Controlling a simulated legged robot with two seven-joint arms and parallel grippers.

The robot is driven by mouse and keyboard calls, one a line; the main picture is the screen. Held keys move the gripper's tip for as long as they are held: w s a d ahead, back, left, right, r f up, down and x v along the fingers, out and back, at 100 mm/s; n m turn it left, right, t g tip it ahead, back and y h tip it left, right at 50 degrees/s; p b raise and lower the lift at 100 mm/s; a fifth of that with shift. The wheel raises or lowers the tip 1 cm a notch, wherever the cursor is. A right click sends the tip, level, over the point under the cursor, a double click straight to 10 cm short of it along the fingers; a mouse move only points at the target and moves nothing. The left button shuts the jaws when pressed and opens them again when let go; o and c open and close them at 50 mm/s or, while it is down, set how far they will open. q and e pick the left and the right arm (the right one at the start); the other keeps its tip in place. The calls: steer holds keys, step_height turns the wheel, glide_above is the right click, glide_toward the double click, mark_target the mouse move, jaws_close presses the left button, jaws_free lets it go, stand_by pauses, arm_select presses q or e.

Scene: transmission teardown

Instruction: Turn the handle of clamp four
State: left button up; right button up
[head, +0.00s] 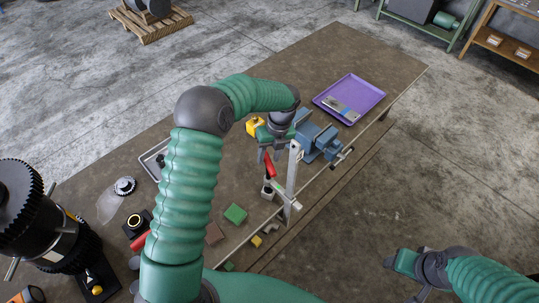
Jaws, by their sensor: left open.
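A bar clamp (292,172) with a tall grey bar stands at the table's front edge, near the middle. A red handle (268,165) shows beside its bar. I cannot read a number on it. My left gripper (268,150) is open and close above the red handle, pointing down. Its fingertips are small and partly hidden, so I cannot tell whether they touch the handle. My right gripper (397,266) is at the lower right, off the table; its jaws are too unclear to judge.
A blue vise (320,140) stands just right of the clamp. A purple tray (375,95) lies further back. A green block (235,214) and a yellow part (254,126) lie nearby. A large dark gear assembly (45,225) stands at the left. The far tabletop (345,50) is clear.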

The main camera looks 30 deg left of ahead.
arm_select(q)
steer(key=shift+r, duration=0.1)
step_height(320, 180, up, 16)
steer(key=w+d+b, duration=0.2)
steer(key=b, duration=0.2)
steer(key=shift+w+d, duration=0.15)
steer(key=shift+w, duration=0.05)
